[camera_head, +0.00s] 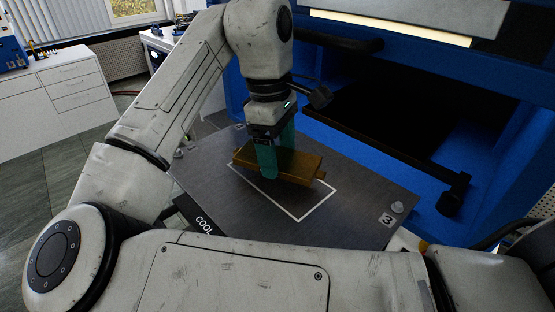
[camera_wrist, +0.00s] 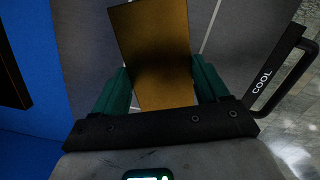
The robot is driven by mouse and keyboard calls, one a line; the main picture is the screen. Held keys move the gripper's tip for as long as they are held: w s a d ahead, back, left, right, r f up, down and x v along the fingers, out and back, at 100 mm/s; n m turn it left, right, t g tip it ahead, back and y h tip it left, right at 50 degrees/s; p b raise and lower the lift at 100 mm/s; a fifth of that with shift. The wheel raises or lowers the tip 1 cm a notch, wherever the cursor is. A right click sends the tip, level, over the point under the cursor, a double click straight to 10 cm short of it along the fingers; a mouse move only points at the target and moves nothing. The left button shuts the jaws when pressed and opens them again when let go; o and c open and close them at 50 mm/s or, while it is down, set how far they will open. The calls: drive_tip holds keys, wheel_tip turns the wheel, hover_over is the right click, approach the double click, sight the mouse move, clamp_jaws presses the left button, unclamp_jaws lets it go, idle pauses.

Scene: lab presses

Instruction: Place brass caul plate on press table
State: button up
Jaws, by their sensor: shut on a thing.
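The brass caul plate (camera_head: 303,164) is a thick gold-brown slab held in my gripper (camera_head: 269,160), between its green fingers. The wrist view shows the plate (camera_wrist: 153,45) passing between the two fingers of my gripper (camera_wrist: 161,88). The plate is over the grey press table (camera_head: 365,200), above the far part of a white rectangle outline (camera_head: 297,220). Its edges look turned a little from the white line in the wrist view. I cannot tell whether its underside touches the table. The fingers hide part of the plate.
The blue press (camera_head: 393,165) with its dark opening stands behind the table. A black bar (camera_head: 385,150) runs along its front. The table's front edge bears the word COOL (camera_head: 205,225), and a tag marked 3 (camera_head: 387,220) sits at its right corner. White cabinets (camera_head: 60,98) stand at left.

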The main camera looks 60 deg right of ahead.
drive_tip(key=shift+f, duration=1.4)
drive_tip(key=shift+f, duration=0.1)
drive_tip(key=o, duration=1.4)
drive_tip(key=shift+o, duration=0.2)
drive_tip(key=shift+w+r, duration=0.15)
drive_tip(key=shift+r, duration=1.15)
drive_tip(key=shift+w+r, duration=0.2)
drive_tip(key=shift+r, duration=1.05)
drive_tip(key=shift+w+r, duration=0.15)
drive_tip(key=shift+r, duration=1.15)
